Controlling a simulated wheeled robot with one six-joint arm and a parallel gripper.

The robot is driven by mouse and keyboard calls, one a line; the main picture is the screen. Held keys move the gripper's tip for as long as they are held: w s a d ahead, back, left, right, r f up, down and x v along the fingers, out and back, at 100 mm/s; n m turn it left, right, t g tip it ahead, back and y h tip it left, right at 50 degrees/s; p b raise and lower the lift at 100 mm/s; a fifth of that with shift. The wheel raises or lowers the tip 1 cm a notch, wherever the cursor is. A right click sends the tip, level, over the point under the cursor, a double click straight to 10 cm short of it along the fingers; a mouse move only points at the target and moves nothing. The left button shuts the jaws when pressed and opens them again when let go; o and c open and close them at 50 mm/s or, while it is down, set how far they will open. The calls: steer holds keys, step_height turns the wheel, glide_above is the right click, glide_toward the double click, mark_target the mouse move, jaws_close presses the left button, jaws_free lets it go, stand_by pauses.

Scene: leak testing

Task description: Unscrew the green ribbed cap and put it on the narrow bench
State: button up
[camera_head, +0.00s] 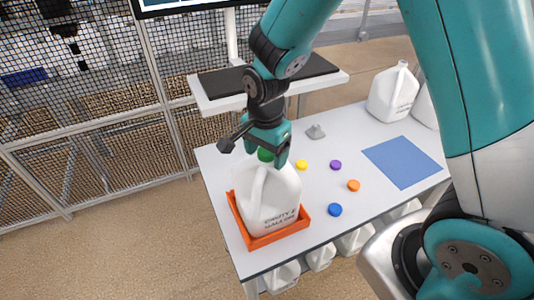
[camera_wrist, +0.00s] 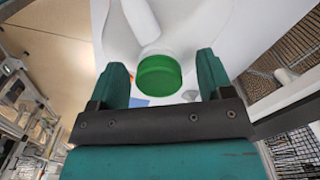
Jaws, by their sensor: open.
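A white jug (camera_head: 272,198) stands upright in an orange tray (camera_head: 262,241) on the white table. The green ribbed cap (camera_head: 265,155) sits on its neck, partly hidden by my gripper (camera_head: 268,151). In the wrist view the green cap (camera_wrist: 159,76) lies between my two teal fingers, with a gap on each side. My gripper (camera_wrist: 160,68) is open, above and around the cap, holding nothing. I cannot tell how far the fingertips reach down the cap. I cannot tell for sure which surface is the narrow bench.
Loose yellow (camera_head: 302,165), purple (camera_head: 336,165), orange (camera_head: 353,185) and blue (camera_head: 335,210) caps lie right of the jug. A blue mat (camera_head: 402,162) is bare. Another jug (camera_head: 392,94) stands farther back. A white stand with a dark top (camera_head: 318,66) and mesh fencing are behind.

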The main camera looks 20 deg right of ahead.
steer(key=m, duration=0.4)
steer(key=shift+p, duration=0.3)
steer(key=m, duration=0.4)
steer(key=shift+m, duration=0.4)
steer(key=m, duration=0.3)
steer(key=shift+p, duration=0.3)
steer(key=shift+m, duration=0.3)
steer(key=shift+m, duration=0.5)
steer(key=m, duration=0.3)
steer(key=shift+m, duration=0.4)
steer(key=shift+m+p, duration=0.3)
steer(key=shift+m, duration=0.3)
